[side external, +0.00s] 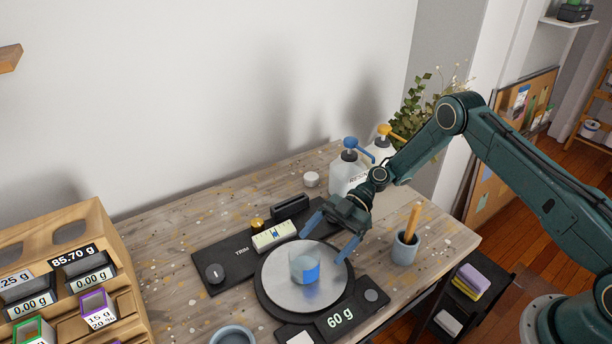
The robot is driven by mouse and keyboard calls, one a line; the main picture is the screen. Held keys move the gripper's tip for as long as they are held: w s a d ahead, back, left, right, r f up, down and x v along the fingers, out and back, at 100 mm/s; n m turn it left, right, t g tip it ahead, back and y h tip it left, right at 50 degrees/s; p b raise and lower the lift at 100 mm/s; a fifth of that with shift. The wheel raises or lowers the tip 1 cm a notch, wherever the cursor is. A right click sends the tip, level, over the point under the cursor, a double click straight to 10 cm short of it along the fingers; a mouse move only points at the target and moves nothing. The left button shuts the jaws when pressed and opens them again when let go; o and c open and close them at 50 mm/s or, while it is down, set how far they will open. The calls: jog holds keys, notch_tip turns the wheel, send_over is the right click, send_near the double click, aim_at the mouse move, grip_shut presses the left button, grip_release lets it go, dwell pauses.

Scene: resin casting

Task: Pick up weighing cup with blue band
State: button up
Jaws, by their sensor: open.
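The weighing cup with a blue band (304,264) is a clear cup standing upright on the round metal plate of the scale (283,295). The blue shows on its right front side. The scale display (340,318) reads 60 g. My gripper (326,246) is open, with its blue fingers spread behind and to the right of the cup and above the plate. One finger is at the left and one at the right. The cup is not held. I cannot tell how high the fingertips are above the cup's rim.
Pump bottles with a blue top (351,165) and a yellow top (385,131) stand behind my gripper. A grey pot with a wooden stick (405,248) is at the right. A black TRIM panel (237,253) lies left.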

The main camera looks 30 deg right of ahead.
aim_at(294, 277)
jog(key=shift+x, duration=1.2)
jog(key=shift+s+a, duration=0.1)
jog(key=shift+x, duration=2.5)
jog(key=shift+s+r, duration=0.1)
jog(key=shift+s, duration=0.05)
jog(key=c, duration=1.1)
